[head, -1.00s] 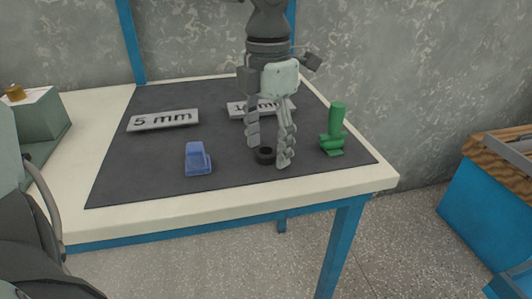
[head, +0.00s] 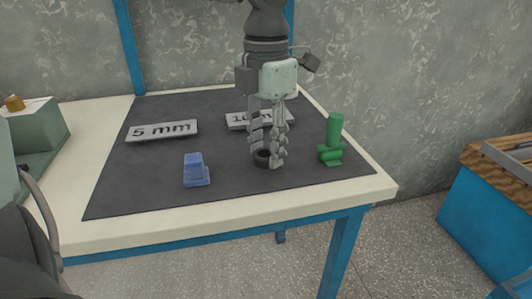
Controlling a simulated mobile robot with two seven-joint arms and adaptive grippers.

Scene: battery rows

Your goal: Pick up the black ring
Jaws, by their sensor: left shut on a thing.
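The small black ring (head: 262,159) lies on the dark mat at the front right of the table. My left gripper (head: 268,157) points straight down at it, with its fingers closed in around the ring. The gripper is shut on the ring, which appears still at mat level. The fingers hide part of the ring. My right gripper is not in the head view.
A blue part (head: 196,171) sits left of the ring, and a green upright part (head: 333,142) stands close on the right. A "5 mm" plate (head: 162,131) and a partly hidden second plate (head: 243,122) lie behind. The dark mat (head: 130,187) is clear at front left.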

